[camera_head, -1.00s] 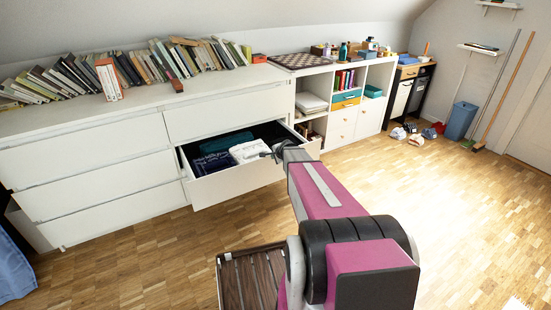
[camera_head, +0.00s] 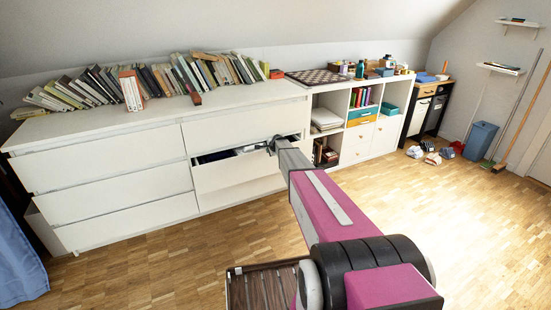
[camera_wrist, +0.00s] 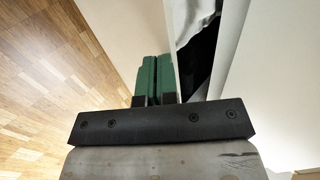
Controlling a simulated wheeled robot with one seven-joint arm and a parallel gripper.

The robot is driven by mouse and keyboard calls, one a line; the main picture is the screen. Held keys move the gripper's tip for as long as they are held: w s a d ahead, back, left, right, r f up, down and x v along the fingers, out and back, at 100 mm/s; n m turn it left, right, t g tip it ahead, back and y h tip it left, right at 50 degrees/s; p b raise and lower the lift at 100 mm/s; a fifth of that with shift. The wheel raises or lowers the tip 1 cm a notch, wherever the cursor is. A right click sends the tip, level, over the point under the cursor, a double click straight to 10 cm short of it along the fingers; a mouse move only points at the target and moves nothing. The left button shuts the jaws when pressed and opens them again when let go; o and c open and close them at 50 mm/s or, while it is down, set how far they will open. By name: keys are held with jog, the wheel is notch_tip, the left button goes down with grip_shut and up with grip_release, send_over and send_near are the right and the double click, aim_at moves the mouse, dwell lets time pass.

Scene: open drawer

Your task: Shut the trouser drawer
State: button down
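The trouser drawer (camera_head: 235,178) is in the right half of the white dresser (camera_head: 100,168), below its top right drawer. It stands out only a little, with a narrow dark gap above its white front. Some white and dark cloth (camera_head: 247,149) shows in the gap. My gripper (camera_head: 273,146) is at the right end of the drawer front, near its top edge. In the wrist view its green fingers (camera_wrist: 154,80) are together with nothing between them, against or very near the drawer front (camera_wrist: 120,35); contact is hard to tell.
Books (camera_head: 160,78) lean along the dresser top. A white shelf unit (camera_head: 354,145) with a chessboard (camera_head: 318,76) on top stands to the right. Shoes (camera_head: 433,158) and a blue bin (camera_head: 481,141) are at the far right. The wooden floor (camera_head: 480,235) in front is largely clear.

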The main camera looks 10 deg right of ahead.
jog(key=w, duration=0.3)
jog(key=w+a, duration=0.1)
jog(key=w, duration=0.2)
jog(key=w+a, duration=0.1)
jog(key=w, duration=0.2)
jog(key=shift+w+a, duration=0.15)
jog(key=shift+a, duration=0.1)
jog(key=shift+w, duration=0.15)
jog(key=shift+s+d, duration=0.1)
jog(key=shift+s, duration=0.35)
jog(key=s+d+r, duration=0.3)
jog(key=s+r, duration=0.4)
jog(key=s, duration=0.5)
jog(key=s+a+n+g, duration=0.1)
jog(key=s+n+g, duration=0.2)
jog(key=s, duration=1.5)
jog(key=s+a+n+g+h, duration=0.1)
jog(key=s+n, duration=0.6)
jog(key=s, duration=1.1)
jog(key=s+a+n+g+h, duration=0.1)
jog(key=s+a+n+g, duration=0.2)
jog(key=s, duration=1.5)
jog(key=shift+a+r+n+g, duration=0.15)
jog(key=shift+r+n+g, duration=0.15)
jog(key=shift+n+g, duration=0.7)
